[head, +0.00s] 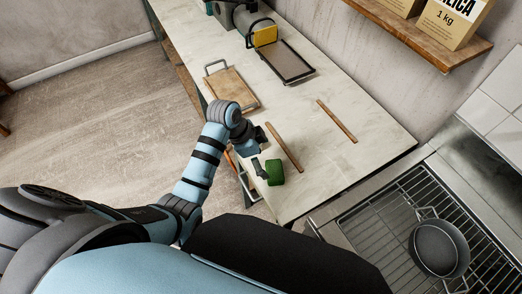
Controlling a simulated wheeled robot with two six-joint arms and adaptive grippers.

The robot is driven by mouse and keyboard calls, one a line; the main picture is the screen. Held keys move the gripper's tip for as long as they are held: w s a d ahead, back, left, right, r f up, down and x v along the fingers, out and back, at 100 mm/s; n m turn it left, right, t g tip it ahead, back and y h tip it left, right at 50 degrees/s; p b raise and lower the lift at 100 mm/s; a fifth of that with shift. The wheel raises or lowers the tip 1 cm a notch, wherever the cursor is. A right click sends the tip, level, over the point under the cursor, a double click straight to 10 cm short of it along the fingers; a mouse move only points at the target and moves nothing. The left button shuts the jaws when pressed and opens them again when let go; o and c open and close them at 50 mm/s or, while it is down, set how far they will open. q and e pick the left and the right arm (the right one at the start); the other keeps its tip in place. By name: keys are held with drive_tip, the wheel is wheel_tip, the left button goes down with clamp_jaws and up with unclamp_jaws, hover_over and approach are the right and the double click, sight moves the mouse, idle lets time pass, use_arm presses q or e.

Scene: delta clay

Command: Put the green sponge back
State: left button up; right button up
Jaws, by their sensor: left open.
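The green sponge (275,172) lies on the pale countertop (335,90), near its front edge. My left gripper (261,172) is open at the left side of the sponge, with a dark finger close to it. I cannot tell whether the finger touches the sponge. Part of the gripper is hidden behind its own wrist. My right gripper is not in view.
Two wooden strips (285,148) (337,120) lie on the counter beyond the sponge. A wooden board with a metal handle (231,88), a dark tray (284,62) and a machine stand further back. A grey pot (440,248) sits on a rack at right.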

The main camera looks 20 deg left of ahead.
use_arm(q)
drive_tip(key=shift+v, duration=1.1)
drive_tip(key=s+a+f+n+y, duration=0.1)
drive_tip(key=s+a+f+n, duration=0.1)
drive_tip(key=f, duration=0.5)
drive_tip(key=s+a+f+n, duration=0.1)
drive_tip(key=s+f+n, duration=0.2)
drive_tip(key=f, duration=0.4)
drive_tip(key=s+a+f+n+g+y, duration=0.1)
drive_tip(key=s+a+f+n+y, duration=0.3)
drive_tip(key=s+f, duration=1.05)
drive_tip(key=s+a+f+n, duration=0.1)
drive_tip(key=s+a+f, duration=0.1)
drive_tip(key=s, duration=0.7)
drive_tip(key=s+a+f+n, duration=0.1)
drive_tip(key=s+f+n, duration=0.1)
drive_tip(key=s, duration=0.7)
drive_tip(key=shift+a+f, duration=0.4)
drive_tip(key=shift+f, duration=0.05)
